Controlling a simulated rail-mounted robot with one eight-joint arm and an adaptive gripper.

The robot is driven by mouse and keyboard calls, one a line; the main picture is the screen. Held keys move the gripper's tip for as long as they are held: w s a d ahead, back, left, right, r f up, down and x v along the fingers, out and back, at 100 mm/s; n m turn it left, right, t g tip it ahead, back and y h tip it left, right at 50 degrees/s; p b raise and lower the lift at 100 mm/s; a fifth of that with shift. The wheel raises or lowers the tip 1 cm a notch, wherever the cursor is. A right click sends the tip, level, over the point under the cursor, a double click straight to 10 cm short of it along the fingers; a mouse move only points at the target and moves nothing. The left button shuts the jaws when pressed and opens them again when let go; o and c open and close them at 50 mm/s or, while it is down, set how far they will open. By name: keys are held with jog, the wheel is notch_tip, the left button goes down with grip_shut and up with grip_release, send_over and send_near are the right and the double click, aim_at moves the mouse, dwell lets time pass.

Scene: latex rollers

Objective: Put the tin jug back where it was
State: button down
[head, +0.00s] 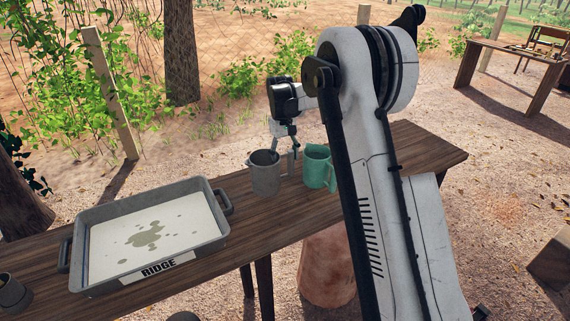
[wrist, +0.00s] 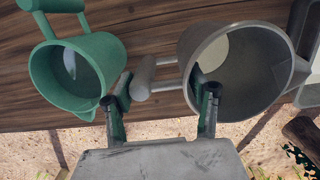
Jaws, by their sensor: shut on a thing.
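The tin jug (head: 265,178) is grey and upright, at the table's far side beside the green jug (head: 318,170). My gripper (head: 283,152) is at its top, on the handle side. In the wrist view the tin jug (wrist: 262,82) is on the right, its handle (wrist: 148,80) pointing left between my fingers (wrist: 160,98). One finger overlaps the jug's mouth and the other is beyond the handle, near the green jug (wrist: 85,90). The gripper is shut on the tin jug. I cannot tell whether its base touches the table.
A grey tray (head: 215,243) labelled RIDGE, with a white stained bottom, lies to the left on the wooden table (head: 245,222). A dark cup (head: 12,292) is at the lower left. The table is bare between tray and jugs, and the green jug is close to my gripper.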

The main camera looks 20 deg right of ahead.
aim_at(286, 174)
jog(key=shift+f, duration=1.6)
jog(key=shift+f, duration=0.15)
jog(key=c, duration=0.7)
grip_release()
